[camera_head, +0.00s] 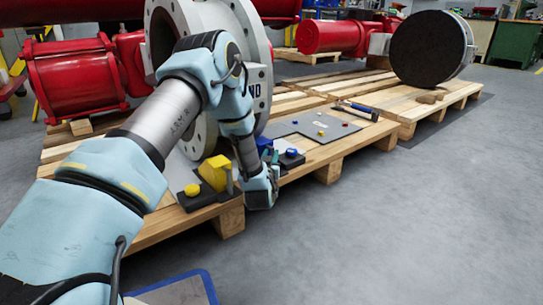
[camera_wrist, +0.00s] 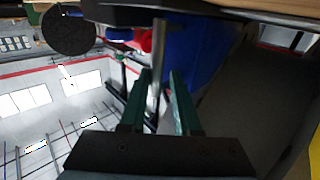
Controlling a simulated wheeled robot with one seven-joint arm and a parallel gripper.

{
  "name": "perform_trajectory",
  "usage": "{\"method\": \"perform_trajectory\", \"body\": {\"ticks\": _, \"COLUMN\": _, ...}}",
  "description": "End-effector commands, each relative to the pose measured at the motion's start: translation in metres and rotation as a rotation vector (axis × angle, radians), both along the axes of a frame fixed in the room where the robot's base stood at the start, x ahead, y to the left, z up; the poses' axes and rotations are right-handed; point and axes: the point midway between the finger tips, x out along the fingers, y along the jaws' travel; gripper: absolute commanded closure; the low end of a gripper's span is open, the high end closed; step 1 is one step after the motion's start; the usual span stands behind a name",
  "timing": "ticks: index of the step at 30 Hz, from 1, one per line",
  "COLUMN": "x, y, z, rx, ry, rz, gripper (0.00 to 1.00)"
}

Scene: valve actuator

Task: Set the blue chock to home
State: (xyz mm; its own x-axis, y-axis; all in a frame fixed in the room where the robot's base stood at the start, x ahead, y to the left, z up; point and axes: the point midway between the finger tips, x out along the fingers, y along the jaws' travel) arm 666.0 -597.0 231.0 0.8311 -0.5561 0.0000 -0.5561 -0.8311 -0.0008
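The blue chock (camera_head: 263,143) is mostly hidden behind my wrist in the head view. A large blue body (camera_wrist: 200,45), which looks like this chock, fills the upper middle of the wrist view. A grey metal rod (camera_wrist: 159,50) stands in front of it. My gripper (camera_head: 271,157) is low beside the pallet edge, close to the blue chock. In the wrist view its two green fingers (camera_wrist: 158,78) are apart, with the rod's end showing between the tips. I see no clear contact on both sides of the rod.
A yellow chock (camera_head: 214,172) and yellow knob (camera_head: 192,190) sit left of my gripper. A blue knob (camera_head: 291,152) on a dark block is to its right. The big flanged valve (camera_head: 260,90) stands behind. A hammer (camera_head: 355,110) lies farther right.

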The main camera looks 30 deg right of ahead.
Motion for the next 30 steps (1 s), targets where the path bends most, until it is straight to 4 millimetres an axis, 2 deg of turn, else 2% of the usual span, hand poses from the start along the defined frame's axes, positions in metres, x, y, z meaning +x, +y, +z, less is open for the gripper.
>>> {"method": "perform_trajectory", "body": {"ticks": 4, "x": -0.003, "y": 0.001, "z": 0.001, "rx": 0.001, "ry": 0.001, "rz": -0.002, "gripper": 0.7}}
{"method": "perform_trajectory", "body": {"ticks": 8, "x": -0.016, "y": 0.009, "z": 0.002, "rx": 0.003, "ry": 0.003, "rz": -0.003, "gripper": 0.7}}
{"method": "perform_trajectory", "body": {"ticks": 15, "x": -0.055, "y": 0.036, "z": 0.003, "rx": 0.004, "ry": 0.004, "rz": -0.003, "gripper": 0.7}}
{"method": "perform_trajectory", "body": {"ticks": 21, "x": -0.08, "y": 0.053, "z": 0.002, "rx": 0.003, "ry": 0.003, "rz": 0.0, "gripper": 0.7}}
{"method": "perform_trajectory", "body": {"ticks": 30, "x": -0.09, "y": 0.06, "z": 0.0, "rx": -0.001, "ry": -0.001, "rz": 0.0, "gripper": 0.7}}
